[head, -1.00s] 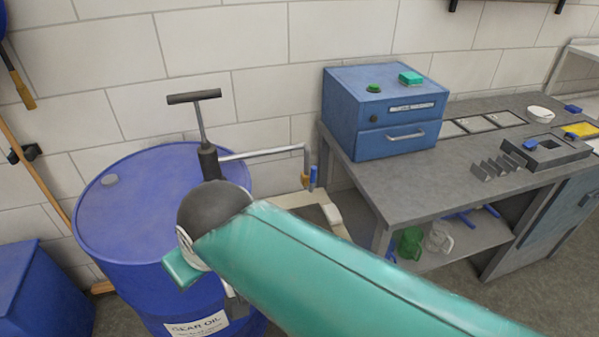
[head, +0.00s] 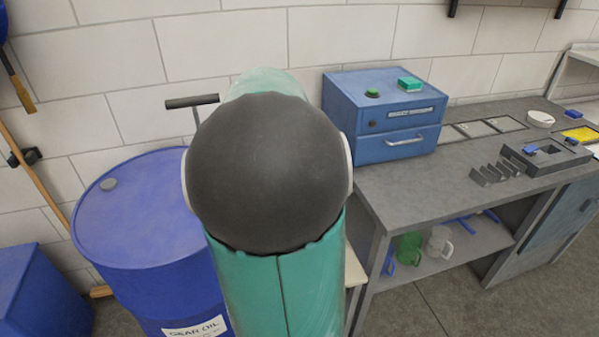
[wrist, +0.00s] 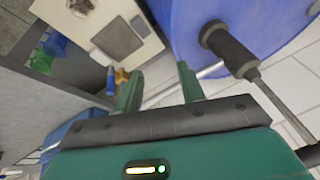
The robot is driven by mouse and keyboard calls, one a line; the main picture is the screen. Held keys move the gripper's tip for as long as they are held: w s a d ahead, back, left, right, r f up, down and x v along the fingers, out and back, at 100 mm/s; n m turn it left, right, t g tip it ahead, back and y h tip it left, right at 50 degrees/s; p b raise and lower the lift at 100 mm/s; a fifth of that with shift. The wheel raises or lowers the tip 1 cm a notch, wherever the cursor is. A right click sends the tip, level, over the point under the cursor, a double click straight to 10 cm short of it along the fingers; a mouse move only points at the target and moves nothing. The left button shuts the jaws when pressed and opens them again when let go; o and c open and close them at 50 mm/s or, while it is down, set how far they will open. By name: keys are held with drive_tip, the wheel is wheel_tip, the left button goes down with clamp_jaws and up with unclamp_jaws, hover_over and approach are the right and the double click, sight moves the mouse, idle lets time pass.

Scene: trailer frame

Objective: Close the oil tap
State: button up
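The oil tap is a small brass piece with a blue part (wrist: 111,80) in the wrist view, at the end of a thin spout pipe (wrist: 212,71). The pipe comes from the dark pump (wrist: 228,46) on the blue gear oil drum (wrist: 185,20). My gripper (wrist: 158,73) is open and empty. Its left finger appears beside the tap, and the tap lies outside the gap between the fingers. I cannot tell whether they touch. In the head view my arm hides the tap, the pipe and my gripper; the drum (head: 125,225) and pump handle (head: 192,101) show.
A grey workbench (head: 410,200) with a blue drawer unit (head: 385,115) stands right of the drum. Jugs, one green (head: 410,246), sit on its lower shelf. A pale stand (wrist: 75,25) with a dark opening is near the tap. A blue box (head: 40,300) stands left.

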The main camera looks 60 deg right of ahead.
drive_tip(key=s+d+f+m+g+h, duration=0.1)
drive_tip(key=s+d+m, duration=0.15)
drive_tip(key=d, duration=0.45)
drive_tip(key=s+d+f+m+g+h, duration=0.1)
drive_tip(key=s+d, duration=0.3)
drive_tip(key=d, duration=0.2)
drive_tip(key=x, duration=0.9)
drive_tip(key=s+x, duration=0.1)
drive_tip(key=x, duration=0.3)
drive_tip(key=shift+d+f, duration=0.3)
drive_tip(key=shift+d, duration=0.2)
drive_tip(key=shift+w, duration=0.1)
clamp_jaws()
